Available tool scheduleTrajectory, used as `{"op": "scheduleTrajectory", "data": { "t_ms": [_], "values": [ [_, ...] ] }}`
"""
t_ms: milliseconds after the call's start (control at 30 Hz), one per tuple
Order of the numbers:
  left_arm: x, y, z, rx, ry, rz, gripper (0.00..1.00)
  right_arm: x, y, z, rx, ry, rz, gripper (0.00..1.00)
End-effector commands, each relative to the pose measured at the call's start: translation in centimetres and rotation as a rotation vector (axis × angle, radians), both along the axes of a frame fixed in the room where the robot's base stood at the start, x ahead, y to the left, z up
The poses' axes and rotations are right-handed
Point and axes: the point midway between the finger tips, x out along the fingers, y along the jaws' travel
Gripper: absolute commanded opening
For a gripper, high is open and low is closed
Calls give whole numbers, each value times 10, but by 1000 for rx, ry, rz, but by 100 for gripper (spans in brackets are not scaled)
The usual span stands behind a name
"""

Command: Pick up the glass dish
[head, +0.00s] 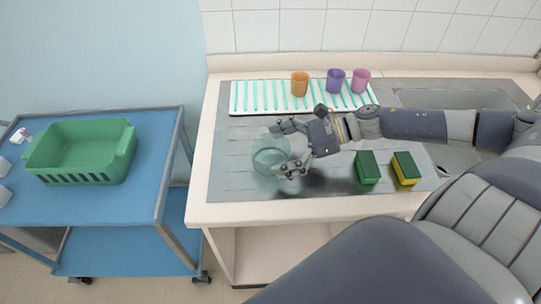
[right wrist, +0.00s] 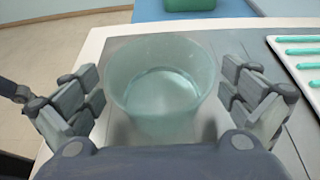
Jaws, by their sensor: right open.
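The glass dish (head: 268,156) is a clear, greenish round vessel standing upright on the metal drainboard at the left part of the counter. My right gripper (head: 284,150) reaches in from the right and is open, with its fingers on either side of the dish. In the right wrist view the glass dish (right wrist: 162,88) sits between the two spread fingers of the right gripper (right wrist: 165,100), with a visible gap on each side. Its lower front is hidden by the gripper's palm. My left gripper is not in view.
A white and teal striped rack (head: 250,97) lies behind the dish, with an orange cup (head: 299,84), a purple cup (head: 335,80) and a pink cup (head: 361,81). Two sponges (head: 367,167) lie right of the gripper. A green basket (head: 82,152) stands on a blue cart (head: 150,175) at left.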

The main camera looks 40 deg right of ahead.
Motion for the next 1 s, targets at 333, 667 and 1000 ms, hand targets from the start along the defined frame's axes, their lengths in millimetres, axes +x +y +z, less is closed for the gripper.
{"op": "scheduleTrajectory", "data": {
  "t_ms": [333, 667, 1000],
  "values": [
    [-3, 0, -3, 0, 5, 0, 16, 7, 12, -5, 0, -2, 2, 100],
    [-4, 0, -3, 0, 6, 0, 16, 7, 12, -5, 0, 0, 1, 75],
    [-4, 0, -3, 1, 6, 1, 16, 7, 12, -4, 0, -2, 1, 55]
  ]
}}
